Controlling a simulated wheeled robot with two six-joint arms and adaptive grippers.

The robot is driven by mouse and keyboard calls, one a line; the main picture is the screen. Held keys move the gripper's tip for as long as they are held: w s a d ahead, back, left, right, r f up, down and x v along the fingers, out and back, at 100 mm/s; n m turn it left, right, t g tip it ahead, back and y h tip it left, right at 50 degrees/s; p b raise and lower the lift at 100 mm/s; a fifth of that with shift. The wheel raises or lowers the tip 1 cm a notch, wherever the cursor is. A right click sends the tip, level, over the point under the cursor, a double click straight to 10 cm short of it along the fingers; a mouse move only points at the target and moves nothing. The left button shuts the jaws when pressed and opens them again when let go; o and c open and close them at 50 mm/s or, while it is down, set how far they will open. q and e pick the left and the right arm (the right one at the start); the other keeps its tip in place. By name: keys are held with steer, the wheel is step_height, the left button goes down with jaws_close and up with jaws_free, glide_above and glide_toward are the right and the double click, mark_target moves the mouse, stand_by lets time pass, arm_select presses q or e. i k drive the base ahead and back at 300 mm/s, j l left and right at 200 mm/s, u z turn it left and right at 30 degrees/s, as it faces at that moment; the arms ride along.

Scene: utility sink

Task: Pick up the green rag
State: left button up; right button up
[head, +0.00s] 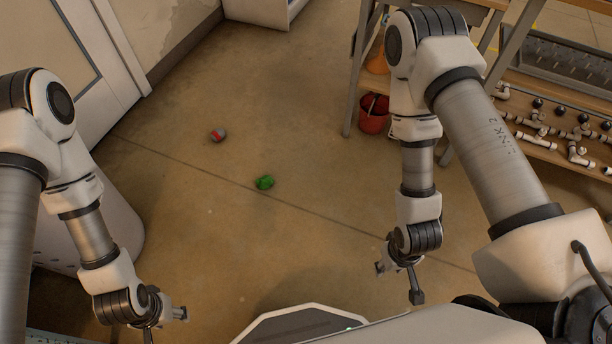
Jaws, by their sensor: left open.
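The green rag (265,182) lies crumpled on the brown concrete floor, near the middle of the head view. My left gripper (166,322) is at the lower left, open, with no object seen in it. It is well apart from the rag, nearer to me and to its left. My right gripper (399,282) hangs at the lower right of the rag, also apart from it.
A red and grey ball-like object (218,135) lies beyond the rag to the left. A red bucket (374,114) stands by a wooden shelf (565,150) with pipe fittings at the right. A pale rounded container (118,222) is partly behind my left arm. Floor around the rag is clear.

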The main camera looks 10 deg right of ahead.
mark_target(265, 182)
steer(key=i+j+z, duration=0.1)
steer(key=i+z, duration=0.2)
steer(key=i, duration=0.3)
steer(key=i+j+z, duration=0.25)
steer(key=i, duration=0.3)
